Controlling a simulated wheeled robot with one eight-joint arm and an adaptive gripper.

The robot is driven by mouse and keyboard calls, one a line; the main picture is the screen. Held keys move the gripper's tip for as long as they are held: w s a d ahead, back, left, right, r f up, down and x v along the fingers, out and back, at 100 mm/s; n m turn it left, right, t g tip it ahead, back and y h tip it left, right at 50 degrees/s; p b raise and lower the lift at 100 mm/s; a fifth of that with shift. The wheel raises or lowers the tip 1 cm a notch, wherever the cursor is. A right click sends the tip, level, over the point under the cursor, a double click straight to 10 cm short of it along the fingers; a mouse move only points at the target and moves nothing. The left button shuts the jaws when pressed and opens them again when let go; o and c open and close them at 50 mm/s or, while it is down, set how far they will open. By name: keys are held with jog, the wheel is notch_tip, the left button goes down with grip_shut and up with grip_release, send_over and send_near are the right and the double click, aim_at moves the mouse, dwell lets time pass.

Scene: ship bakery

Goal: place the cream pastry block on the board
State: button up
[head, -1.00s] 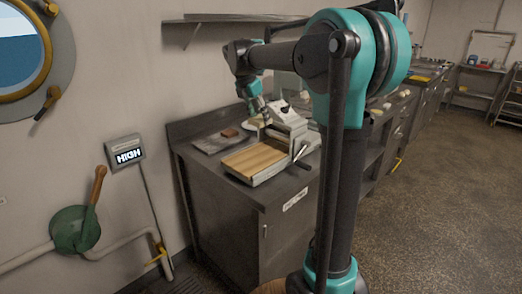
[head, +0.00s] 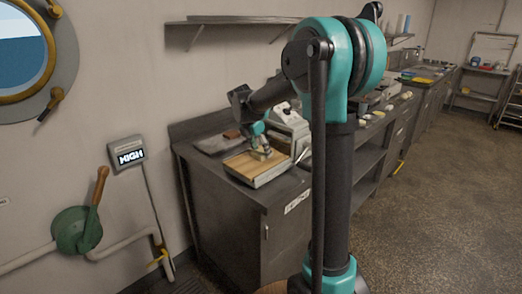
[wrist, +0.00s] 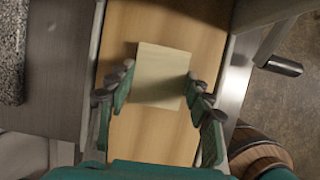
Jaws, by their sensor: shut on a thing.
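The cream pastry block (wrist: 163,68) is a pale, flat-faced block between my fingertips in the wrist view. My gripper (wrist: 157,88) is shut on it, one finger at each side. The wooden board (wrist: 150,135) lies directly below and shows around the block. In the head view the board (head: 246,168) sits on a pale machine on the counter, and my gripper (head: 261,148) is over its right part. The block is small and partly hidden by the fingers there. I cannot tell whether its underside touches the board.
The machine's pale upright body (head: 290,125) stands just behind and right of the board. A dark handle (wrist: 285,66) sticks out at its side. A brown block (head: 231,133) lies on a grey slab (head: 211,145) to the left. A shelf (head: 225,21) hangs on the wall above.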

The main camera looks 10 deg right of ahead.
jog(key=shift+f, duration=0.1)
jog(key=o, duration=1.2)
jog(key=v, duration=1.2)
jog(key=shift+d+r, duration=0.1)
jog(key=shift+r, duration=0.1)
